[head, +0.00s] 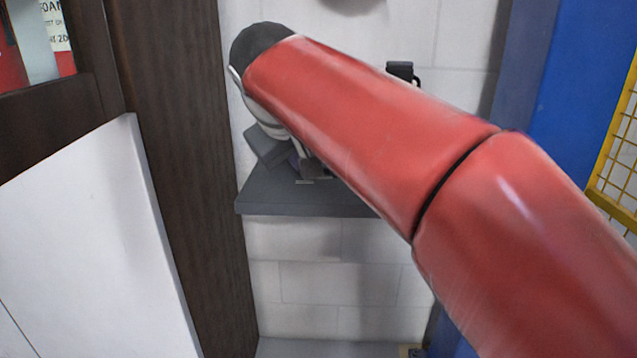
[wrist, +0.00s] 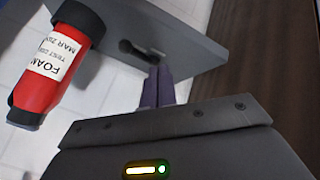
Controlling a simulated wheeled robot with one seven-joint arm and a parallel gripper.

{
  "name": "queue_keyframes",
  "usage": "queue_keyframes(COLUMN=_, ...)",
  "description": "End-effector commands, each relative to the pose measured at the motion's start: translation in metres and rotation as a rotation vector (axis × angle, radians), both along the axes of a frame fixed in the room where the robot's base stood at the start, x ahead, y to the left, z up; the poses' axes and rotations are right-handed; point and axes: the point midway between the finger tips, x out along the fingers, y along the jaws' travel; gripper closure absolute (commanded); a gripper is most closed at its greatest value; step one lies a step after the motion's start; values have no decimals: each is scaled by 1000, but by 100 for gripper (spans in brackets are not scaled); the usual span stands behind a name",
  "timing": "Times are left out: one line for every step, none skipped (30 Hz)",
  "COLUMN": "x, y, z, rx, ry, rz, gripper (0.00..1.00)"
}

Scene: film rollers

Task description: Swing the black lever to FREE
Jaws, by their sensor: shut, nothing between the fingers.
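A small black lever (wrist: 132,48) sits on the dark grey shelf (wrist: 195,40) in the wrist view, just past my fingertips. In the head view my gripper (head: 303,167) is low over the shelf (head: 265,200), and my red arm hides much of the shelf. A dark block near the fingertips there may be the lever's part.
A red foam cylinder with black ends (wrist: 50,75) stands left of the fingers in the wrist view. A brown wooden post (head: 180,150) and white panel (head: 85,240) are left of the shelf. A blue panel (head: 590,75) and yellow mesh (head: 618,160) are at right.

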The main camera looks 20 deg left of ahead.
Motion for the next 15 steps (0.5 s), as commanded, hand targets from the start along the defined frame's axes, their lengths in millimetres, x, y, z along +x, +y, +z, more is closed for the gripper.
queue_keyframes(x=3, y=0, z=-4, rx=-3, ry=1, rz=-1, gripper=100)
queue_keyframes(x=5, y=1, z=-7, rx=-3, ry=2, rz=-2, gripper=100)
queue_keyframes(x=9, y=1, z=-12, rx=-3, ry=2, rz=-2, gripper=100)
queue_keyframes(x=12, y=1, z=-16, rx=-4, ry=4, rz=-3, gripper=100)
queue_keyframes(x=15, y=1, z=-20, rx=-4, ry=5, rz=-4, gripper=100)
queue_keyframes(x=20, y=3, z=-26, rx=-3, ry=4, rz=-3, gripper=100)
queue_keyframes(x=24, y=3, z=-31, rx=-3, ry=5, rz=-3, gripper=100)
queue_keyframes(x=28, y=4, z=-36, rx=-3, ry=5, rz=-3, gripper=100)
queue_keyframes(x=34, y=5, z=-43, rx=-4, ry=5, rz=-4, gripper=100)
queue_keyframes(x=38, y=5, z=-48, rx=-4, ry=5, rz=-4, gripper=100)
queue_keyframes(x=42, y=6, z=-53, rx=-4, ry=5, rz=-4, gripper=100)
queue_keyframes(x=48, y=7, z=-60, rx=-3, ry=5, rz=-3, gripper=100)
queue_keyframes(x=52, y=8, z=-65, rx=-3, ry=5, rz=-3, gripper=100)
queue_keyframes(x=56, y=8, z=-69, rx=-3, ry=5, rz=-3, gripper=100)
queue_keyframes(x=61, y=9, z=-75, rx=-3, ry=5, rz=-3, gripper=100)
